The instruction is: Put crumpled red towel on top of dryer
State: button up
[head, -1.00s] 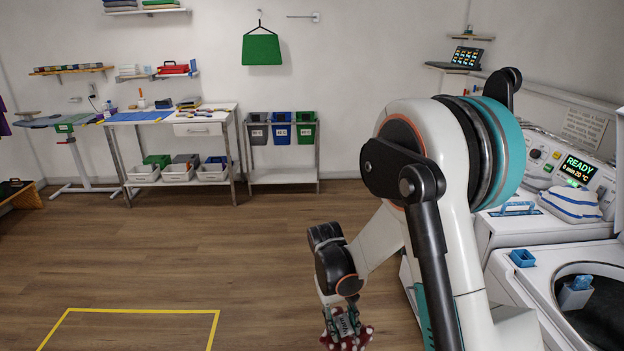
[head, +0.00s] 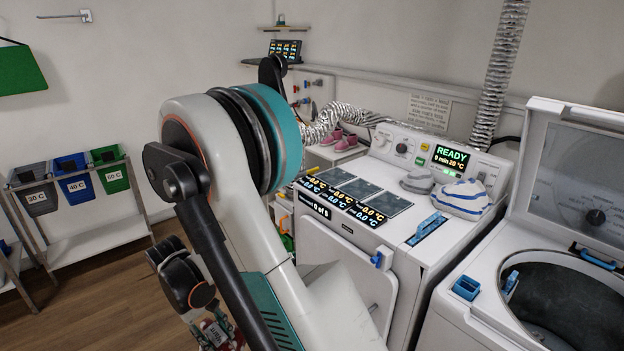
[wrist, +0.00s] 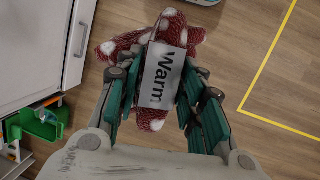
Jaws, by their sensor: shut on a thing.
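A crumpled red towel with white spots (wrist: 124,43) is held between the fingers of my gripper (wrist: 165,90) in the wrist view. A white label reading "Warm" lies across it. In the head view the towel and my gripper (head: 217,335) show only partly, low at the bottom edge, behind my arm. The dryer (head: 415,265) stands to the right of my arm, with a READY display on its panel. The towel is left of the dryer and below its top.
On the dryer top are dark panels with readouts (head: 350,200), a grey folded cloth (head: 418,181) and a white-and-blue cloth (head: 462,198). Pink shoes (head: 345,141) stand behind. An open top-loading washer (head: 470,310) is at right. Colored bins (head: 75,178) stand left.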

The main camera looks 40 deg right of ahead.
aim_at(381, 177)
jog(key=i+u, duration=0.2)
jog(key=i, duration=1.5)
jog(key=i+z, duration=0.2)
jog(key=z, duration=1.6)
